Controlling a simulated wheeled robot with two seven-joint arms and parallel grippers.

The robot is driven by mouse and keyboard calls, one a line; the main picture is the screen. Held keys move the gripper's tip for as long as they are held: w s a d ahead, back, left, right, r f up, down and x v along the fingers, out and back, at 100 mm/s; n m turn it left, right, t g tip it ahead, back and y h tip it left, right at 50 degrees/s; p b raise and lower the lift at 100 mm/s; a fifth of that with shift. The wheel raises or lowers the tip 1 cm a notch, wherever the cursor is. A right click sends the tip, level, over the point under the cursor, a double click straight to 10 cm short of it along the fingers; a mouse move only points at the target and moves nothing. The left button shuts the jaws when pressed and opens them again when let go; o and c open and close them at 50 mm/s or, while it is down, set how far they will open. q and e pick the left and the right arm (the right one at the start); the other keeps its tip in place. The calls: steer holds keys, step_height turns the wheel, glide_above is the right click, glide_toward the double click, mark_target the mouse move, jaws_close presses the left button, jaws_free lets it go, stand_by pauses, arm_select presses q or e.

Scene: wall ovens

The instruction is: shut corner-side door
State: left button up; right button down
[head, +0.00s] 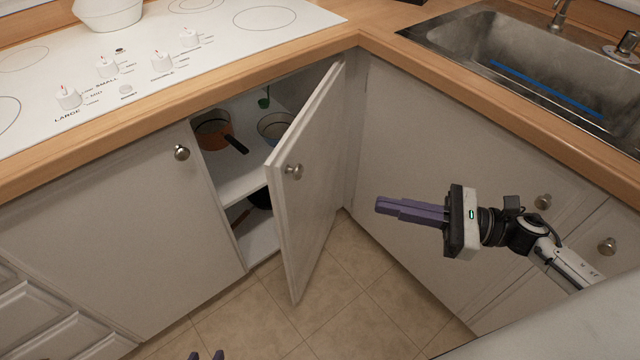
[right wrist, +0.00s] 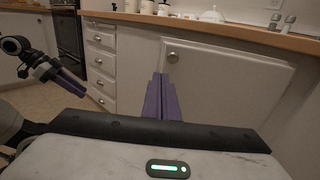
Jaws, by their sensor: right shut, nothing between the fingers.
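The corner-side cabinet door (head: 315,170) is white with a round metal knob (head: 293,171). It stands ajar, swung out from the cabinet below the counter corner. Its outer face and knob also show in the right wrist view (right wrist: 225,85). My right gripper (head: 378,206) is to the right of the door, apart from it, with its purple fingers shut and pointing left. Those fingers show in the right wrist view (right wrist: 160,76) in front of the door.
Inside the cabinet are an orange pot (head: 213,130) and a bowl (head: 273,127) on a shelf. A shut cabinet door (head: 120,225) is to the left. The sink (head: 520,65) and stovetop (head: 150,60) are above. Tiled floor (head: 345,290) lies clear between the cabinets.

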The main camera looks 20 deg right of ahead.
arm_select(q)
steer(key=shift+s+a+r+p, duration=0.35)
steer(key=shift+r+p, duration=0.15)
steer(key=shift+p, duration=0.55)
arm_select(e)
steer(key=x, duration=1.3)
steer(key=shift+w+a, duration=0.2)
steer(key=shift+a, duration=0.15)
